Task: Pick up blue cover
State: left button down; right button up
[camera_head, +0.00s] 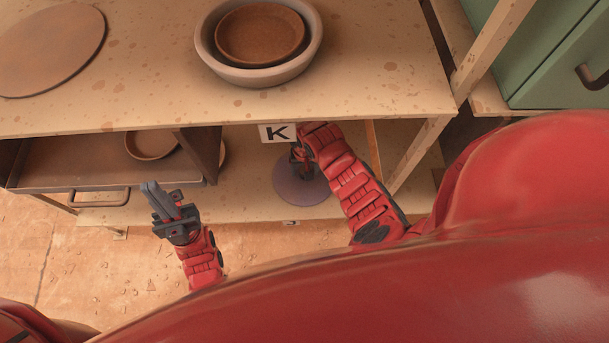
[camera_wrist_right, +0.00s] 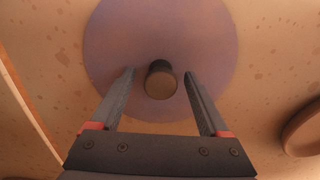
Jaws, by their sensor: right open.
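The blue cover is a flat, round, purplish-blue disc (camera_head: 290,189) lying on the lower shelf, partly hidden by my right arm. In the right wrist view the blue cover (camera_wrist_right: 205,40) has a dark round knob (camera_wrist_right: 161,80) at its middle. My right gripper (camera_wrist_right: 161,75) is open above the cover, one finger on each side of the knob; I see a gap on both sides and no grip. It also shows in the head view (camera_head: 300,160), mostly hidden. My left gripper (camera_head: 150,186) is away to the left, in front of the shelves; its fingers look close together.
On the upper shelf (camera_head: 150,85) stand a pale bowl (camera_head: 204,52) with a brown dish inside and a brown round board (camera_head: 50,50). A dark drawer tray (camera_head: 90,178) sits at left below.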

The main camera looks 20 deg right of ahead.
jog(key=shift+f, duration=0.1)
grip_shut()
dwell(0.4)
